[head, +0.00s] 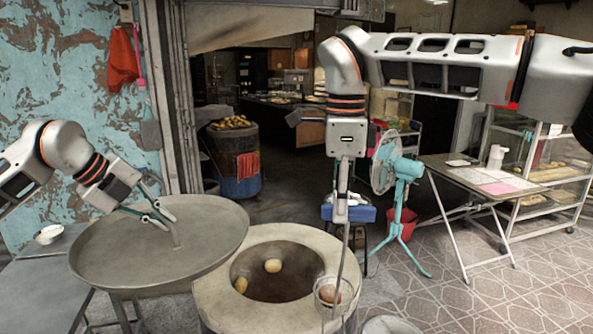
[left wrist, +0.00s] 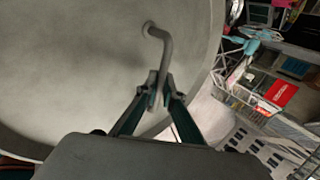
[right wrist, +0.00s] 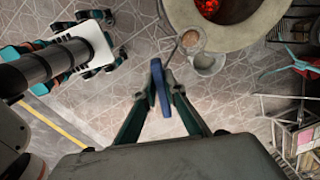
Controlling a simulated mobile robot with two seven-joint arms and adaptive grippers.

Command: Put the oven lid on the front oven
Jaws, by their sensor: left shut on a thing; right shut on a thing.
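The oven lid (head: 125,262) is a wide grey disc, held slightly tilted at the left of the front oven (head: 216,300). The lid also fills much of the left wrist view (left wrist: 80,70). My left gripper (head: 160,214) is shut on the lid's bent bar handle (left wrist: 161,42). The oven's round mouth is uncovered, with pale breads (head: 272,265) inside; red embers show in the right wrist view. My right gripper (head: 343,212) is shut on the blue handle (right wrist: 160,90) of a long-handled skimmer (head: 334,292). Its basket holds a bread beside the oven's right rim.
A metal table (head: 40,285) with a small bowl stands at the left. A barrel with breads (head: 235,160) is behind. A teal fan (head: 397,185) and a folding table (head: 485,185) stand at the right. Another grey bowl (right wrist: 207,63) is beside the oven.

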